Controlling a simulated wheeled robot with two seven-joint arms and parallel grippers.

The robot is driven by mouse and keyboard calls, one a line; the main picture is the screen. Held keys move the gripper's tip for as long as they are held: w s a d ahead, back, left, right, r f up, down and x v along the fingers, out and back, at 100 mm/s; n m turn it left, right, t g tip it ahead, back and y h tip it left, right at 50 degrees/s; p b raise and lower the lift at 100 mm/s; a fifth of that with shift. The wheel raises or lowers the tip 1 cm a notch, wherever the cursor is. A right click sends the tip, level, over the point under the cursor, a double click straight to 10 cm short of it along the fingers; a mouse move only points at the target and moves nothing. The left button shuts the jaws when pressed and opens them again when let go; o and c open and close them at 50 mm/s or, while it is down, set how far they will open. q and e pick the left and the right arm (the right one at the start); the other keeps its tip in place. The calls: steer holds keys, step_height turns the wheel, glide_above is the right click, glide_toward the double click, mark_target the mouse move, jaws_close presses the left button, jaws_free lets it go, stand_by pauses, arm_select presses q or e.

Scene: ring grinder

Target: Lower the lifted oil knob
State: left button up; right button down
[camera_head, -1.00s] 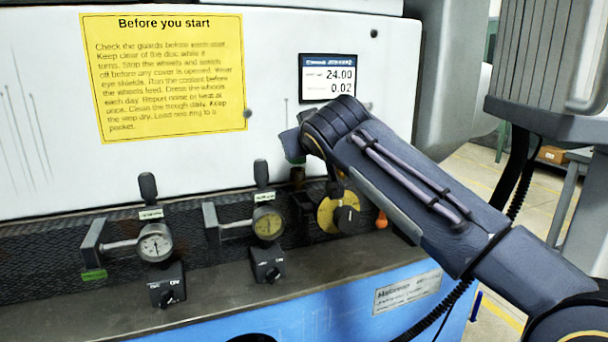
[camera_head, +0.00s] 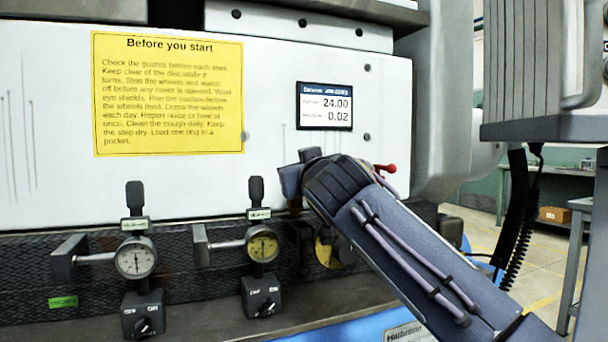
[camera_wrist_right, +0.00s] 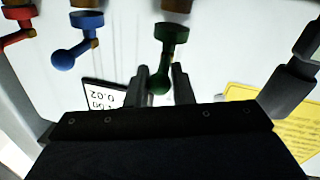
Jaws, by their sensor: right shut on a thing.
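A green knob (camera_wrist_right: 172,50) shows in the right wrist view. Its short arm and ball end run down the picture between the two fingers of my right gripper (camera_wrist_right: 160,82), which is shut on it. That view is turned over, as the upside-down display shows. In the head view my right gripper (camera_head: 290,180) is at the machine front below the display, and its wrist hides the green knob. No label on the knob can be read. My left gripper is not in view.
A blue knob (camera_wrist_right: 75,52) and a red knob (camera_wrist_right: 17,22) sit beside the green one; the red knob also shows right of my wrist in the head view (camera_head: 388,168). Two dial gauges (camera_head: 136,258) (camera_head: 262,245) stand left, over the ledge. The display (camera_head: 325,107) is above.

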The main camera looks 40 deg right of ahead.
steer(key=c, duration=1.3)
jaws_free()
steer(key=shift+s, duration=0.1)
steer(key=v, duration=0.7)
steer(key=shift+s+a, duration=0.15)
steer(key=shift+s, duration=0.15)
